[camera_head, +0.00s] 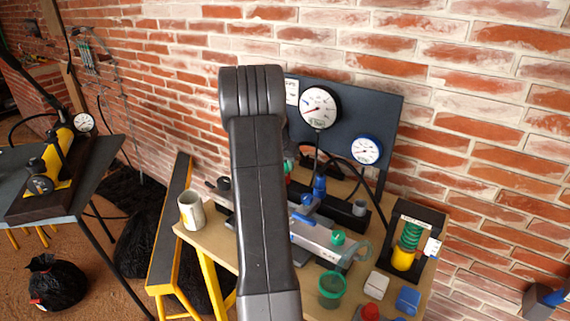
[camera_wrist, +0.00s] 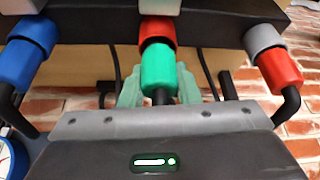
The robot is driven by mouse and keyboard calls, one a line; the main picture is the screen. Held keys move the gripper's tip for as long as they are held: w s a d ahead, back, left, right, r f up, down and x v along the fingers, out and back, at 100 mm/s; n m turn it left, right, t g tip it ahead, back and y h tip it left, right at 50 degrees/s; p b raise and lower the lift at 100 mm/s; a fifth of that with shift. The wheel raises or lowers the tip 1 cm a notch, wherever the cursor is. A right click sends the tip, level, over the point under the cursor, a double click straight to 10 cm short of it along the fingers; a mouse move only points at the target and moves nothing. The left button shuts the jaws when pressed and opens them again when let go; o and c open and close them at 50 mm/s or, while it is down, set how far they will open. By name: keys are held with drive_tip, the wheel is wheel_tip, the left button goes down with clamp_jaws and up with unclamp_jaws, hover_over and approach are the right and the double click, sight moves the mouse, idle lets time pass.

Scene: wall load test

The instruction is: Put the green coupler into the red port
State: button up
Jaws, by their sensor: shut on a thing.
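In the wrist view, the green coupler (camera_wrist: 158,68) stands upright between the pale green fingers of my gripper (camera_wrist: 158,82), which is shut on it. A black hose bends away from its lower end. Its upper end meets the mouth of the red port (camera_wrist: 157,30) under the dark bar; I cannot tell how deep it sits. A blue coupler (camera_wrist: 22,62) is at the blue port on the left. A red coupler (camera_wrist: 280,68) is at the grey port (camera_wrist: 263,38) on the right. In the head view my arm hides the gripper and the green coupler.
The bench (camera_head: 215,237) carries a mug (camera_head: 191,212), a green cup (camera_head: 332,288), a spring stand (camera_head: 408,240), a white block (camera_head: 376,285) and a blue block (camera_head: 408,300). A dark gauge panel (camera_head: 375,103) rises behind, before a brick wall. A yellow pump (camera_head: 60,155) is on the left table.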

drive_tip(key=shift+s+f, duration=0.1)
drive_tip(key=shift+f, duration=0.25)
idle(0.4)
drive_tip(key=o, duration=1.5)
drive_tip(key=shift+o, duration=0.2)
drive_tip(key=shift+r, duration=0.15)
drive_tip(key=shift+r+p, duration=2.4)
drive_tip(key=shift+r, duration=1.6)
drive_tip(key=shift+f, duration=0.15)
